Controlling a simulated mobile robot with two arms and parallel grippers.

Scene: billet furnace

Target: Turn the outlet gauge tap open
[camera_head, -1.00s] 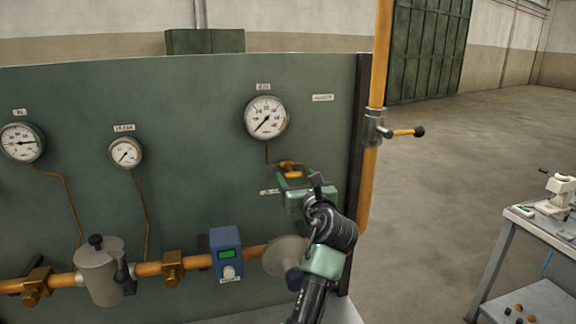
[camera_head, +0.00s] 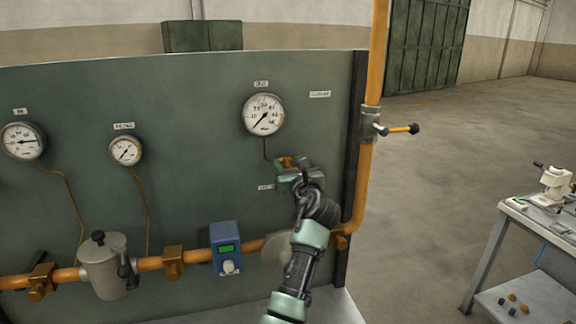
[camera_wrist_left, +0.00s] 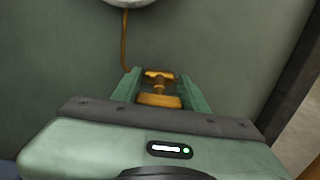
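The brass outlet gauge tap (camera_wrist_left: 158,98) sits at the lower end of the thin pipe from the right-hand large gauge (camera_head: 263,115). In the head view the tap (camera_head: 285,161) is mostly hidden by my gripper. My left gripper (camera_head: 292,173) is at the tap, its body just in front of it. In the left wrist view its two green fingers (camera_wrist_left: 160,88) stand on either side of the tap, with a visible gap to the brass, so it looks open. The gauge needle points to the lower left. My right gripper is not in view.
A vertical orange pipe (camera_head: 366,185) with a black-knobbed lever (camera_head: 403,129) stands right of my gripper. Below run a blue box (camera_head: 226,247), a grey canister (camera_head: 103,264) and an orange pipe (camera_head: 150,264). A bench (camera_head: 540,220) is far right, with open floor between.

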